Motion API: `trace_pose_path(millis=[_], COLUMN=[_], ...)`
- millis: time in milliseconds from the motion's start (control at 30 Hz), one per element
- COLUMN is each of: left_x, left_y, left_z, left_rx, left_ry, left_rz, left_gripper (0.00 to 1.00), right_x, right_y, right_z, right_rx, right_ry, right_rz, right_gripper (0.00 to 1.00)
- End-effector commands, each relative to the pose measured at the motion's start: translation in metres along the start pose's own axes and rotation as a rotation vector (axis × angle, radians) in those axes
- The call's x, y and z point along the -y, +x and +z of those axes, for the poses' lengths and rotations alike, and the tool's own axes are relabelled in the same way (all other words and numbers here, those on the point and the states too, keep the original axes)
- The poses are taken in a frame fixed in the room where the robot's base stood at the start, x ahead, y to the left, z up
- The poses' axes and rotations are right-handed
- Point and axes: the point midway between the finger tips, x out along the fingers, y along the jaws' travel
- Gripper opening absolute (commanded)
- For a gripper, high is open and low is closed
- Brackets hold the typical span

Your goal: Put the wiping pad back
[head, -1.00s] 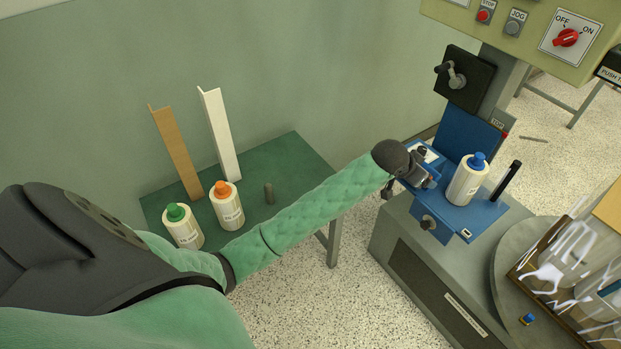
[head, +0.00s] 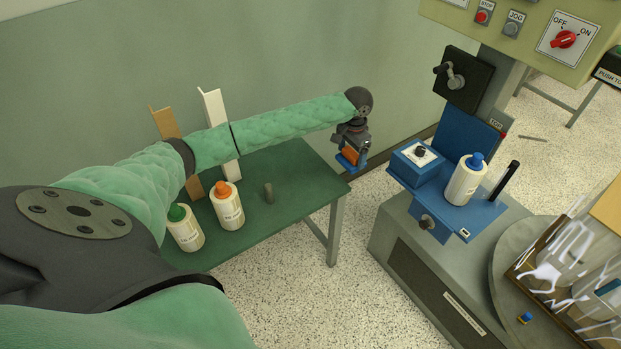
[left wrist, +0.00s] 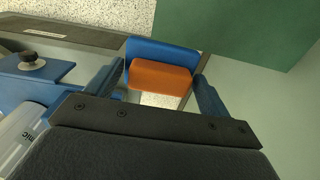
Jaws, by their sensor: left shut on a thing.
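The wiping pad is a small block with an orange part (head: 351,156) and a blue part. In the left wrist view its orange part (left wrist: 160,79) sits between the fingers, with the blue part (left wrist: 160,50) beyond it. My left gripper (head: 353,148) is shut on the pad and holds it in the air, past the right end of the green table (head: 300,165) and left of the blue machine tray (head: 478,222). The pad's underside is hidden. My right gripper is not in view.
The tray carries a blue box with a knob (head: 418,160), a blue-capped bottle (head: 465,182) and a black marker (head: 505,182). A shrink-wrapped crate (head: 575,265) stands right.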

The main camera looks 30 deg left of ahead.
Motion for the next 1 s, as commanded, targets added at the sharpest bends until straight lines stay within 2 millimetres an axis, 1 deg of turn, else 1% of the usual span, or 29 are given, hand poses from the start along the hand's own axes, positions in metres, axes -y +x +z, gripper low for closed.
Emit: trace_pose_path(millis=[33, 167, 267, 333, 367, 400, 700, 800, 1000], left_x=[0.007, 0.018, 0.027, 0.036, 0.040, 0.045, 0.083, 0.092, 0.097], left_y=[0.000, 0.002, 0.008, 0.015, 0.019, 0.022, 0.054, 0.062, 0.070], left_z=[0.004, 0.012, 0.022, 0.032, 0.035, 0.040, 0.079, 0.087, 0.093], left_rx=[0.009, 0.022, 0.024, 0.025, 0.025, 0.024, 0.023, 0.022, 0.021], left_ry=[-0.007, -0.017, -0.019, -0.019, -0.019, -0.018, -0.017, -0.018, -0.015], left_rz=[-0.002, -0.001, -0.001, -0.001, -0.001, -0.001, -0.001, -0.001, 0.000], left_gripper=[0.56, 0.56, 0.56, 0.56, 0.56, 0.56, 0.56, 0.56, 0.56], right_x=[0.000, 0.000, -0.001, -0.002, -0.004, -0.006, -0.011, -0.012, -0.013], right_y=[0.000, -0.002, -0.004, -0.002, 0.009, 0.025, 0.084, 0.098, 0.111], right_z=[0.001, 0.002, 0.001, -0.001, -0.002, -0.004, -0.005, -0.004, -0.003], right_rx=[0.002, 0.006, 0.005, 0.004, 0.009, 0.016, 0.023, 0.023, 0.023], right_ry=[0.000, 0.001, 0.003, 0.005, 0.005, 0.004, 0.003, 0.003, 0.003], right_rz=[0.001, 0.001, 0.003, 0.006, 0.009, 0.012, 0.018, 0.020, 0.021], right_gripper=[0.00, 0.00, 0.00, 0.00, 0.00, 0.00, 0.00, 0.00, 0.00])
